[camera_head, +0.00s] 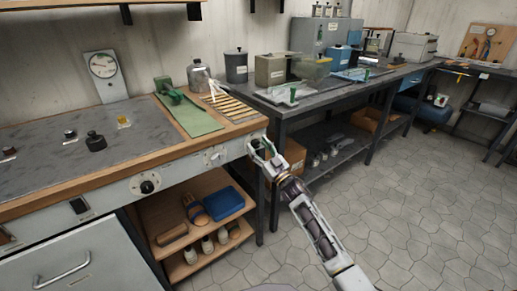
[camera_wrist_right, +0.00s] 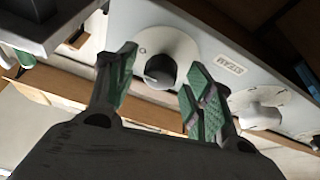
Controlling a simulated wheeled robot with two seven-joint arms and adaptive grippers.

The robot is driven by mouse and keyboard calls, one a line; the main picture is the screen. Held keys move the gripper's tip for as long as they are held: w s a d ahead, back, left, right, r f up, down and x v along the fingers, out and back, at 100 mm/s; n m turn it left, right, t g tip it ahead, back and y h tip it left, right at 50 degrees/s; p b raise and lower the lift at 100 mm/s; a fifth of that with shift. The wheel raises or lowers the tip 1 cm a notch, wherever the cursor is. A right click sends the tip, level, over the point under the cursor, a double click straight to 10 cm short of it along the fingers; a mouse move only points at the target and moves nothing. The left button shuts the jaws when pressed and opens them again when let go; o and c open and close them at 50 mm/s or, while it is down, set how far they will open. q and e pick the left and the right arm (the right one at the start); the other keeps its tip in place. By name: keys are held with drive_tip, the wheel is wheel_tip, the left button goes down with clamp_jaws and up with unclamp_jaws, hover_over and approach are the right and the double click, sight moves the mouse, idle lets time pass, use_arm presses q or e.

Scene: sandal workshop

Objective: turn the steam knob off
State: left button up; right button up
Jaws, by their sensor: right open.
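In the right wrist view the knob (camera_wrist_right: 160,71) shows between my fingers, beside a label reading STEAM. My right gripper (camera_head: 258,146) is open and empty, near the right end of that panel. My left gripper is not in view.
The floor at right is clear.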

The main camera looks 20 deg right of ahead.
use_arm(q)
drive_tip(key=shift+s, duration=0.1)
use_arm(e)
drive_tip(key=c, duration=1)
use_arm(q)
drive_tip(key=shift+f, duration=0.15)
